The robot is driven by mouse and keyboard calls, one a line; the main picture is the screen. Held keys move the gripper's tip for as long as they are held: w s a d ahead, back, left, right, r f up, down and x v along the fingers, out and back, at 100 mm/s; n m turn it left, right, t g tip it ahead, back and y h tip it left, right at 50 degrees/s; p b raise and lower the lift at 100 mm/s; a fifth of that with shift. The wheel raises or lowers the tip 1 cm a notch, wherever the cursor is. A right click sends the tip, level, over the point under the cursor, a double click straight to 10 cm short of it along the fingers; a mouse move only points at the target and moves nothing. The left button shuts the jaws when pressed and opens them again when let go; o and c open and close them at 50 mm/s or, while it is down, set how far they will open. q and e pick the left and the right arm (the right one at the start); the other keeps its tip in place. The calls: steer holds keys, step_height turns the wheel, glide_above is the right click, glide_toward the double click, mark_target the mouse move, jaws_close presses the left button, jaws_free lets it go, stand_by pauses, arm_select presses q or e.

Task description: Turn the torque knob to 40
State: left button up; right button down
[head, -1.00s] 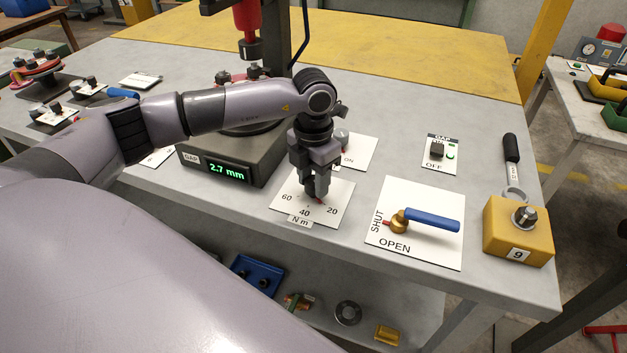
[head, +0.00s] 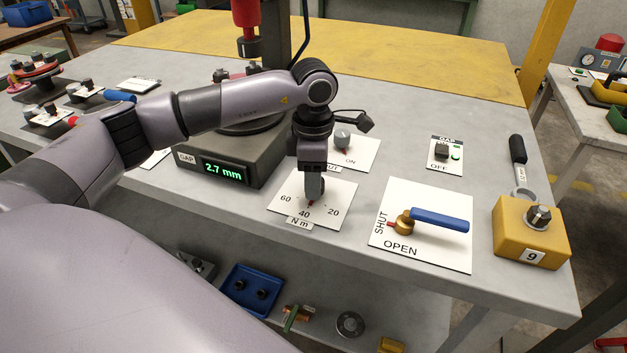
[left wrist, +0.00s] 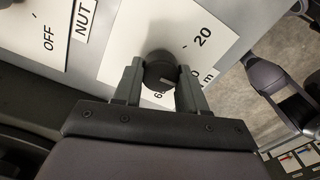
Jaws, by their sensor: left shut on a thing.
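The torque knob is a dark round knob (left wrist: 160,70) on a white dial plate (head: 343,189) marked 20, 40, 60 and N m. My left gripper (head: 314,192) points down over the plate and is shut on the knob, with one finger on each side in the left wrist view (left wrist: 159,82). In the head view the gripper hides most of the knob. A small red mark shows at its foot, pointing toward the front of the plate, close to the 40. The exact reading is hard to tell. My right gripper is not in view.
Behind the dial is a plate with a grey knob (head: 342,138). To the right are a blue-handled valve (head: 438,220), a GAP switch (head: 441,152) and a yellow block (head: 530,238). A gap display (head: 222,171) reading 2.7 mm stands left of the gripper.

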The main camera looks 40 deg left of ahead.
arm_select(q)
steer(key=shift+w+r+m, duration=0.1)
steer(key=shift+m, duration=0.4)
steer(key=o, duration=1.1)
steer(key=shift+c, duration=0.2)
step_height(320, 180, up, 7)
steer(key=shift+r+b, duration=0.1)
steer(key=shift+b, duration=0.2)
